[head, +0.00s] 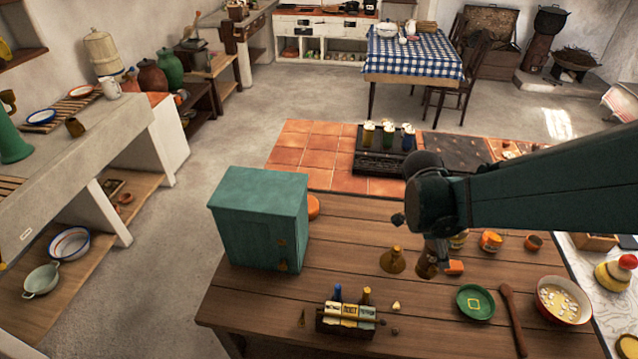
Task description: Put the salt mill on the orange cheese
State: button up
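My gripper (437,250) points down over the wooden table, right of its middle. Its fingers are small and partly hidden by my arm, so I cannot tell whether they are open or shut. A dark brown turned piece (426,266), which looks like the salt mill, stands at the fingers' left side. I cannot tell whether they touch it. A small orange block (454,268), possibly the orange cheese, lies just right of it. A rounded orange thing (313,207) is partly hidden behind the green cabinet. A brown cone-shaped piece with a knob (393,262) stands left of the gripper.
The green cabinet (260,220) stands at the table's left. A bottle caddy (347,318) is at the front. A green dish (475,302), wooden spoon (513,318) and red-rimmed bowl (564,301) are at right. Small orange pots (490,241) stand behind. The table (265,306) is clear at front left.

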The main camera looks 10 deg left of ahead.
jog(key=w+a+r+n+p, duration=0.2)
jog(key=w+a+r+p, duration=0.15)
jog(key=w+a, duration=1.55)
jog(key=w+a+n+p, duration=0.1)
jog(key=w+a, duration=0.4)
jog(key=a, duration=0.5)
jog(key=w+a+t+p, duration=0.1)
jog(key=w+a, duration=0.3)
jog(key=a, duration=0.7)
jog(key=shift+w+f+n+t, duration=0.3)
jog(key=shift+w+f+n, duration=0.05)
jog(key=shift+n, duration=0.05)
jog(key=shift+a, duration=0.1)
notch_tip(320, 180, down, 6)
jog(key=shift+f, duration=0.2)
jog(key=shift+f+p, duration=0.3)
jog(key=shift+f, duration=1.5)
jog(key=shift+f, duration=0.1)
